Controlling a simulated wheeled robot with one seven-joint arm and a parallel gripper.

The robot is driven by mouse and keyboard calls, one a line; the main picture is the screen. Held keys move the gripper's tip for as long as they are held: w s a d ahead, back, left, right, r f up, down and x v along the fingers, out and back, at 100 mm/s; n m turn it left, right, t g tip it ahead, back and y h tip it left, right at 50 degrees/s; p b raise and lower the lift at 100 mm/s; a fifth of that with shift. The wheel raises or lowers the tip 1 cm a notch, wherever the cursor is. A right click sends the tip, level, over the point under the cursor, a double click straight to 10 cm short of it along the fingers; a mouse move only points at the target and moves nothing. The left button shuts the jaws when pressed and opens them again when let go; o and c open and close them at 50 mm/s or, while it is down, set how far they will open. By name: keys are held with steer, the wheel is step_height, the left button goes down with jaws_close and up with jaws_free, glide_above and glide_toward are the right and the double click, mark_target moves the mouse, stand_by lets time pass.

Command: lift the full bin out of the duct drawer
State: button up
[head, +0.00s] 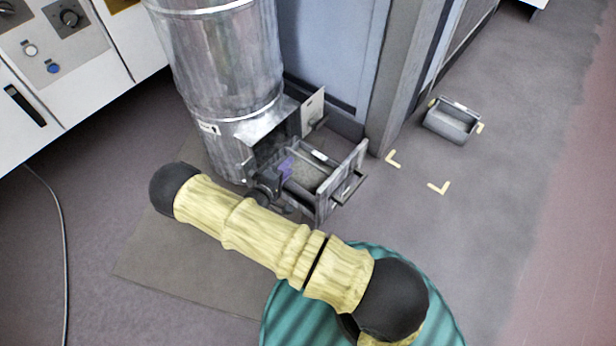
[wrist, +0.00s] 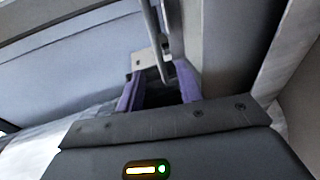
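The duct drawer (head: 341,181) stands pulled out at the foot of the round metal duct (head: 228,70). A grey bin (head: 319,156) sits inside it, with grey material showing in it. My gripper (head: 285,167) is at the duct-side end of the bin, and its purple fingers show low at the drawer. In the wrist view my gripper (wrist: 158,74) has its two purple fingers apart, with a dark gap between them. A thin grey bar (wrist: 150,35) runs down toward that gap. I cannot tell whether the fingers touch the bin, since my wrist hides part of it.
A second grey bin (head: 453,122) stands on the floor at right, with yellow corner marks beside it. A blue-grey cabinet (head: 330,50) stands behind the drawer. A white control panel (head: 60,70) is at upper left.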

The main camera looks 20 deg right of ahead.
mark_target(296, 174)
steer(key=b+x, duration=0.3)
steer(key=x, duration=0.1)
steer(key=shift+w+d+f+b, duration=0.1)
steer(key=shift+d+f+b, duration=0.1)
steer(key=shift+d+b, duration=0.15)
steer(key=shift+w+d+r, duration=0.1)
steer(key=shift+w+d, duration=0.1)
jaws_close()
stand_by(1.3)
